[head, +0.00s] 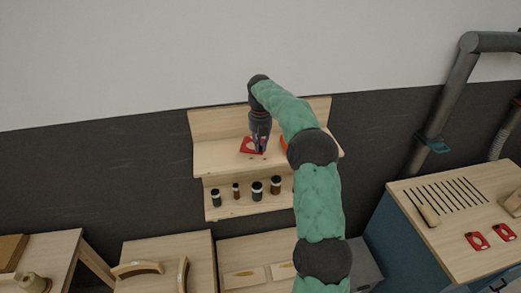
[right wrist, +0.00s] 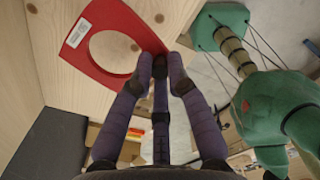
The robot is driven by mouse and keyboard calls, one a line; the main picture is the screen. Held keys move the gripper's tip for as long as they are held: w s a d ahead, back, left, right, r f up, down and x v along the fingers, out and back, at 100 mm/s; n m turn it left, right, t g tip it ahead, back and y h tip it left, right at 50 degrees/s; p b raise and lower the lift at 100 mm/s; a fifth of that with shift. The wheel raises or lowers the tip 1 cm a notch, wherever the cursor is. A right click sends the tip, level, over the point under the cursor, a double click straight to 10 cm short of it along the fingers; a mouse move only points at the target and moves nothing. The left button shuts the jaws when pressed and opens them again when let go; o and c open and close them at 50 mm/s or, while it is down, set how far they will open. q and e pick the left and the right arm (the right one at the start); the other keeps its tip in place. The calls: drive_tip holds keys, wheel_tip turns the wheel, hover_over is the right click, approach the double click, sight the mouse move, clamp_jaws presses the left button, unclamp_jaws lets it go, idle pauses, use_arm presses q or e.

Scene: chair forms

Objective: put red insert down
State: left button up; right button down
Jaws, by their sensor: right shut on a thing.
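The red insert (head: 245,149) is a flat plate with a round hole and a white label. It is at the upper board of a wooden wall shelf (head: 214,157). In the right wrist view the insert (right wrist: 130,20) lies flat over the pale wood, and whether it touches the wood is hard to tell. My right gripper (head: 260,148) points down and is shut on one edge of the insert; its dark fingertips (right wrist: 163,66) meet at that edge. My left gripper is not in view.
Several small dark jars (head: 256,190) stand on the lower shelf board. An orange thing (head: 284,143) is partly hidden behind my right arm. A bench (head: 420,190) at the right holds two red pieces (head: 476,241) and slots. The upper board's left part is clear.

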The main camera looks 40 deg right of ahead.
sight(261, 152)
drive_tip(key=shift+w+d+f, duration=0.3)
drive_tip(key=shift+d+f, duration=0.05)
drive_tip(key=shift+f, duration=0.25)
wheel_tip(261, 152, down, 3)
drive_tip(key=shift+w+f+p, duration=0.1)
drive_tip(key=shift+p, duration=0.4)
drive_tip(key=c, duration=1.2)
unclamp_jaws()
drive_tip(key=shift+f, duration=0.15)
wheel_tip(261, 152, up, 12)
drive_tip(key=shift+r, duration=0.2)
